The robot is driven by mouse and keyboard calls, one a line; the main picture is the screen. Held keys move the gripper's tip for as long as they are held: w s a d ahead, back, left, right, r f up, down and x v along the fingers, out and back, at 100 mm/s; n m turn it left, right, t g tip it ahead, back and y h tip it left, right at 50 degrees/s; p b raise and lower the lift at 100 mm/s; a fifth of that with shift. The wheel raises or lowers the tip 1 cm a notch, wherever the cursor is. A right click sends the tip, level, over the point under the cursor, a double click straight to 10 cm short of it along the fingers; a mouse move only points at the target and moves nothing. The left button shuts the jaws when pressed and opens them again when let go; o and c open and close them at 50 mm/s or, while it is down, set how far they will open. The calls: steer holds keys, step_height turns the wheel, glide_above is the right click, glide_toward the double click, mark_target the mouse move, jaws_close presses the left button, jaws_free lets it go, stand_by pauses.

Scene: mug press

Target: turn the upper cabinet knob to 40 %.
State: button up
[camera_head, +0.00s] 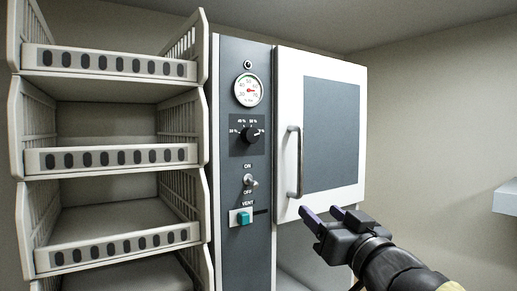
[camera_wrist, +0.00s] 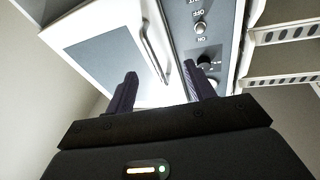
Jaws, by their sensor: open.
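The upper cabinet knob (camera_head: 250,135) is a round black dial on the dark control panel (camera_head: 233,75), below the gauge. Percent marks surround its top. Its pale pointer seems to face right, towards the highest mark, but is small. In the wrist view the knob (camera_wrist: 207,61) shows behind one finger, which partly covers its surroundings. My gripper (camera_head: 322,213) is open and empty, in front of the white door's lower edge, right of and below the knob, and apart from it. Its spread fingers (camera_wrist: 160,72) also show in the wrist view.
A round gauge (camera_head: 248,90) is above the knob. An ON/OFF toggle (camera_head: 250,182) and a green vent slider (camera_head: 243,217) are below. The door handle (camera_head: 295,162) sticks out between knob and gripper. Shelf bins (camera_head: 110,158) stand left. A pale ledge (camera_head: 507,197) is far right.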

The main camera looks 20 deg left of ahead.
steer(key=s+a+r+n+g+y, duration=0.1)
steer(key=s+a+r+n+y, duration=0.2)
steer(key=s+r+y, duration=0.3)
steer(key=h+p, duration=0.1)
steer(key=p, duration=0.8)
glide_toward(253, 135)
steer(key=shift+g, duration=0.3)
steer(key=x, duration=0.8)
steer(key=shift+d+r, duration=0.1)
steer(key=shift+r, duration=0.1)
steer(key=shift+w, duration=0.25)
steer(key=shift+s, duration=0.1)
steer(key=c, duration=1)
